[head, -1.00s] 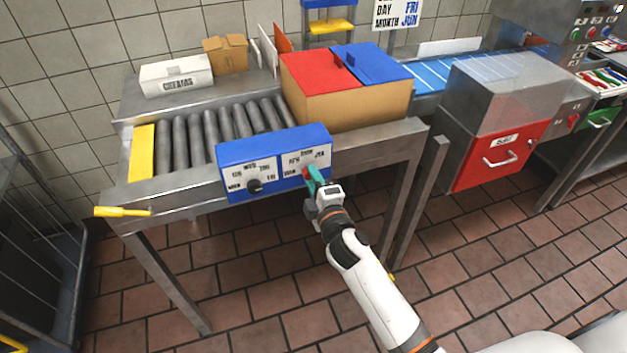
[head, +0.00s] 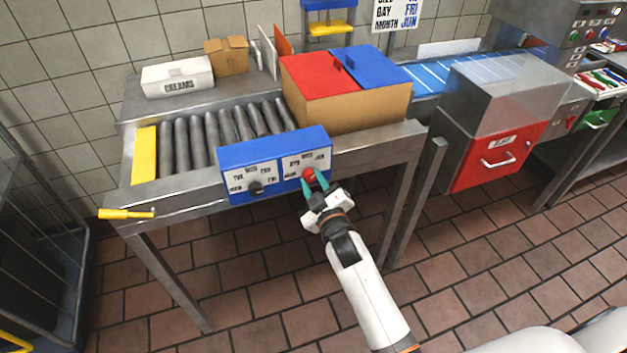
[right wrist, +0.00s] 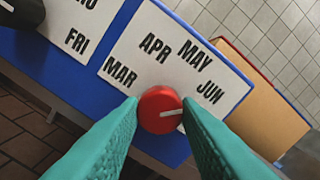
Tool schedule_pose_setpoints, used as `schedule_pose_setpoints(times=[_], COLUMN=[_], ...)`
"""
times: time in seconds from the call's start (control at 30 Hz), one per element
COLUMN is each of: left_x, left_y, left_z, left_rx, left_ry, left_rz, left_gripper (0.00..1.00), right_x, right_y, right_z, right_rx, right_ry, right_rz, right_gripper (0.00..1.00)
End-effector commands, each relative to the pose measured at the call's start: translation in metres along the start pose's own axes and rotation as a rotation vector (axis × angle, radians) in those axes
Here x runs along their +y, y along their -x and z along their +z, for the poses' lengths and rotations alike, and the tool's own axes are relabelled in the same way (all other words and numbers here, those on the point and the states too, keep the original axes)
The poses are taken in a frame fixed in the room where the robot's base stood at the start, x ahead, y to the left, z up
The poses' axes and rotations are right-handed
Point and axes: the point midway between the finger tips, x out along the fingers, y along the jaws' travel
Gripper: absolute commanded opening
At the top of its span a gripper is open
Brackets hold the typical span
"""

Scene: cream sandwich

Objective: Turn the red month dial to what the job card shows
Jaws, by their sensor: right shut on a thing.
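The red month dial (head: 308,174) is on the right half of the blue control box (head: 224,158); it also shows in the right wrist view (right wrist: 158,118). Around it the label reads MAR, APR, MAY and JUN. Its white mark points right, roughly towards JUN and slightly below that word. My right gripper (head: 314,182) is shut on the dial, with a teal finger on each side of it. The job card (head: 397,14) on the wall reads DAY FRI and MONTH JUN; its top line is cut off. My left gripper is out of view.
A black day dial (head: 256,188) sits left of the red one. The box is on the front of a roller conveyor (head: 205,140). A yellow lever (head: 125,214) sticks out at its left. A carton with red and blue flaps (head: 350,105) stands behind. The floor in front is clear.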

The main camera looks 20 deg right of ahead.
Motion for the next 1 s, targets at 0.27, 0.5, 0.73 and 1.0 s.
schedule_pose_setpoints(times=[0.27, 0.5, 0.73, 1.0], left_x=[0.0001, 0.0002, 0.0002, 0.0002], left_y=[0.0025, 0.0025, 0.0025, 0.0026], left_z=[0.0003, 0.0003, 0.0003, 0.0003], left_rx=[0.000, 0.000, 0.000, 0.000], left_ry=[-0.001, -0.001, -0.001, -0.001], left_rz=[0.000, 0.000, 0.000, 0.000], left_gripper=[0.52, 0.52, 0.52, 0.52], right_x=[0.0011, 0.0014, 0.0015, 0.0008], right_y=[0.0005, 0.0005, 0.0005, 0.0002], right_z=[-0.0017, -0.0019, -0.0019, -0.0008], right_rx=[0.004, 0.005, 0.005, 0.002], right_ry=[-0.064, -0.071, -0.071, -0.070], right_rz=[0.002, 0.002, 0.003, 0.001], right_gripper=[0.07, 0.08, 0.37, 0.52])
